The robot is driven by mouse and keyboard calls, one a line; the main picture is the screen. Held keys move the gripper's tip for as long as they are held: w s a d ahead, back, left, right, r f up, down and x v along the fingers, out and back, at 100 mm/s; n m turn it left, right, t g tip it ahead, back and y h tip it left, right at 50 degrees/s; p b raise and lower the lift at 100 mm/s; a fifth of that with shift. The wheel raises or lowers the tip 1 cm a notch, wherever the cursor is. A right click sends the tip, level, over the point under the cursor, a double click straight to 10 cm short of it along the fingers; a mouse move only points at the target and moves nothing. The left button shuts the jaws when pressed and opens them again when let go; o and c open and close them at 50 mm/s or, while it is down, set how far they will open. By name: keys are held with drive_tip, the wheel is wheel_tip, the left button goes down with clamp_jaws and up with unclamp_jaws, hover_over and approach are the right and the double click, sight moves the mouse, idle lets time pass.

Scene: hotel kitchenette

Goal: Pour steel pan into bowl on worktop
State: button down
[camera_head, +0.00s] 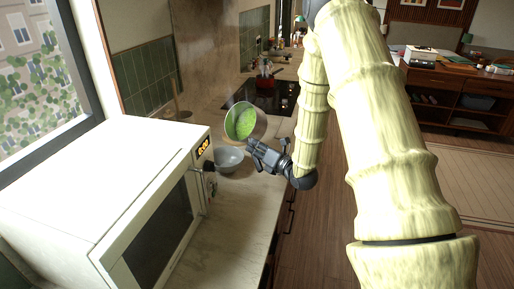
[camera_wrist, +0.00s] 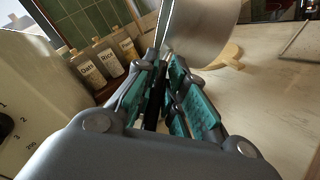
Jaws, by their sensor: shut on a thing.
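My gripper (camera_head: 258,152) is shut on the pan's handle, and the pan's steel side also shows in the wrist view (camera_wrist: 205,35). The inside of the bowl is too small to read clearly. In the wrist view the bowl is not seen.
A white microwave (camera_head: 110,185) stands close to the left of the bowl. Labelled canisters (camera_wrist: 108,62) stand by the green tiles. The worktop's front stretch is clear.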

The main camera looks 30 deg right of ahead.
sight(254, 159)
drive_tip(key=shift+a+f+n+b, duration=0.15)
drive_tip(key=shift+f+n+b, duration=0.25)
drive_tip(key=shift+n, duration=0.5)
drive_tip(key=shift+f, duration=0.2)
drive_tip(key=shift+a+f+n+b, duration=0.2)
drive_tip(key=shift+f+n+b, duration=0.45)
drive_tip(key=shift+b, duration=0.9)
drive_tip(key=shift+a+f+n+b, duration=0.15)
drive_tip(key=shift+f+n+b, duration=0.15)
drive_tip(key=shift+n+b, duration=0.95)
drive_tip(key=shift+s+a+n+t+b, duration=0.15)
drive_tip(key=shift+n+b, duration=0.55)
drive_tip(key=shift+b, duration=0.85)
drive_tip(key=shift+w+a+n+t+b, duration=0.15)
drive_tip(key=shift+n+b, duration=0.55)
drive_tip(key=shift+b, duration=0.8)
drive_tip(key=shift+s+a+n+b, duration=0.1)
drive_tip(key=shift+a+n+b, duration=0.15)
drive_tip(key=shift+n+b, duration=1.35)
drive_tip(key=shift+s+a+n+b, duration=0.15)
drive_tip(key=shift+n+b, duration=0.55)
drive_tip(key=shift+b, duration=1.75)
